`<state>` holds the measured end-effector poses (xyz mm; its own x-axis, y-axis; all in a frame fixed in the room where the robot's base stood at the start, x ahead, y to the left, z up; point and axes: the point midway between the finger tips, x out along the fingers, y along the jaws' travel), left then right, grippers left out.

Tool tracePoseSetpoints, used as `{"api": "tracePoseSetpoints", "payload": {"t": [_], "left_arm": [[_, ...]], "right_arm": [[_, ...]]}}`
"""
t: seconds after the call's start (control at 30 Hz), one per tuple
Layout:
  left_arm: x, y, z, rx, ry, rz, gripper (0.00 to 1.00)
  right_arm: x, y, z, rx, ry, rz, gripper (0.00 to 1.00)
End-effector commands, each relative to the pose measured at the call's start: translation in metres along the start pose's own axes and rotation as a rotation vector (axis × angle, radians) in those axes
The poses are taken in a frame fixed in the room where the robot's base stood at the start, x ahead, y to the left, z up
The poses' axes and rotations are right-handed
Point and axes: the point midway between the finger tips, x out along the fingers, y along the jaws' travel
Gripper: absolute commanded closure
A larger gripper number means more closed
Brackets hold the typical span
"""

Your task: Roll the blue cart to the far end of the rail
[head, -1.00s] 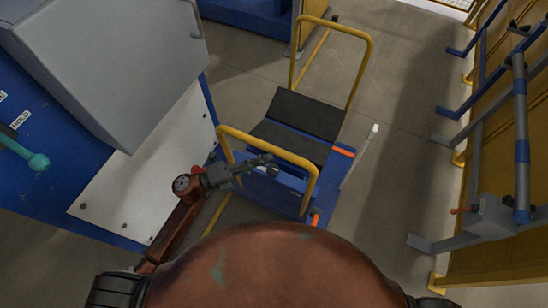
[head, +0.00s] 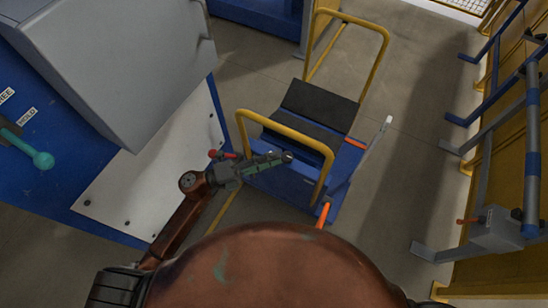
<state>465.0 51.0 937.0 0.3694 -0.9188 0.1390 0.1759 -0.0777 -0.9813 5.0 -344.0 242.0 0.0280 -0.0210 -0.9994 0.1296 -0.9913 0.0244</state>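The blue cart (head: 349,163) stands on the floor in the middle of the head view. It has a dark sloped top (head: 318,104), a near yellow hoop handle (head: 285,127) and a far yellow hoop handle (head: 352,21). My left gripper (head: 283,160) reaches in from the left, in front of the cart's near side and below the top bar of the near handle. Its fingers point right. I cannot tell whether they touch the cart or how far apart they are. My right gripper is out of view. The rail the cart runs on is not clearly visible.
Blue and grey frames (head: 532,150) line the yellow wall at right. An orange lever (head: 323,213) and a white-tipped lever (head: 388,121) stick out from the cart.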

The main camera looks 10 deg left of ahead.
Motion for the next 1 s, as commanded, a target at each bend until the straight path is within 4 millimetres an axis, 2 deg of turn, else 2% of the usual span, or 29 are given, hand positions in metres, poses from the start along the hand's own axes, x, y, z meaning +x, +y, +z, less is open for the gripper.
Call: {"api": "tracePoseSetpoints", "payload": {"t": [0.17, 0.4, 0.53, 0.7, 1.0], "left_arm": [[-0.029, 0.001, 0.000, -0.002, 0.000, 0.004, 0.63], [-0.080, 0.001, -0.002, -0.001, 0.000, 0.004, 0.63], [-0.100, 0.001, -0.002, 0.000, 0.000, 0.004, 0.63], [-0.113, 0.000, -0.002, 0.001, 0.001, 0.002, 0.63], [-0.116, 0.000, -0.002, 0.001, 0.000, 0.001, 0.63]], "right_arm": [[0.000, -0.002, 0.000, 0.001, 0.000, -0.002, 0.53], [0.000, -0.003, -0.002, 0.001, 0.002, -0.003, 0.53], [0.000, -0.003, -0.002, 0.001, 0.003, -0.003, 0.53], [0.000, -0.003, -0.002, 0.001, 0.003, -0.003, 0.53], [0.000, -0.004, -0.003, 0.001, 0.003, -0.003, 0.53]]}}
